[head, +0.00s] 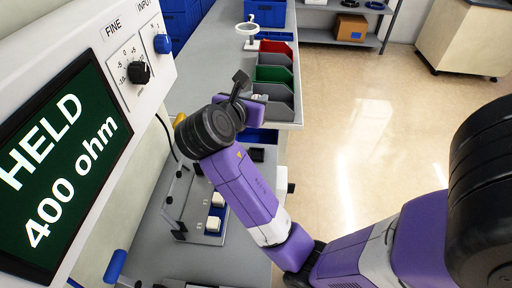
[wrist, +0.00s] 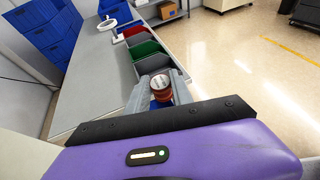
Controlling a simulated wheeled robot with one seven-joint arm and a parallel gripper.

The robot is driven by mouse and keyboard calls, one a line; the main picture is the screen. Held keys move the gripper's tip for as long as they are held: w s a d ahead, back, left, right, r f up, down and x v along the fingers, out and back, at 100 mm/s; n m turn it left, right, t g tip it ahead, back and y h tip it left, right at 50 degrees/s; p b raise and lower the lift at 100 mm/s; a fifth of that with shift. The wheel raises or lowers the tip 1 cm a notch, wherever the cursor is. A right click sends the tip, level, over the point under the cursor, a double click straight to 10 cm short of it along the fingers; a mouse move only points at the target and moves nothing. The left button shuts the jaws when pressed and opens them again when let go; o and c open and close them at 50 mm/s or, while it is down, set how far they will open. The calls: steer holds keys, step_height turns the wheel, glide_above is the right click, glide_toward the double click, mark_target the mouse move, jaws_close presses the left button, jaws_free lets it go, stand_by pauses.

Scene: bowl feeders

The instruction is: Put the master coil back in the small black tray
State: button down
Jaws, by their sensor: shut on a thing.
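My gripper (wrist: 160,92) is shut on the master coil (wrist: 160,84), a small round part with a copper-red side and a pale printed top, held between its two grey fingers. In the head view my gripper (head: 260,97) is beside the grey bins, and the coil cannot be made out there. A small black tray-like thing (head: 257,154) lies on the grey bench, partly hidden by my arm; I cannot tell whether it is empty.
Red (head: 276,47), green (head: 274,73) and grey (head: 281,97) bins line the bench's right edge. A white ring-topped stand (head: 247,30) is farther back. A fixture with white blocks (head: 214,224) stands nearer. The display (head: 58,160) reads HELD 400 ohm.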

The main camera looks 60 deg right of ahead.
mark_target(255, 158)
step_height(255, 158, down, 19)
steer(key=b, duration=0.4)
steer(key=shift+a+f, duration=0.1)
steer(key=shift+f, duration=0.05)
steer(key=shift+f, duration=0.1)
steer(key=c, duration=1.1)
jaws_free()
steer(key=shift+a+r, duration=0.2)
steer(key=p+v, duration=0.1)
steer(key=v, duration=1)
steer(key=shift+s+a+r, duration=0.1)
steer(key=shift+a+r, duration=0.05)
steer(key=shift+a, duration=0.1)
steer(key=shift+s, duration=0.1)
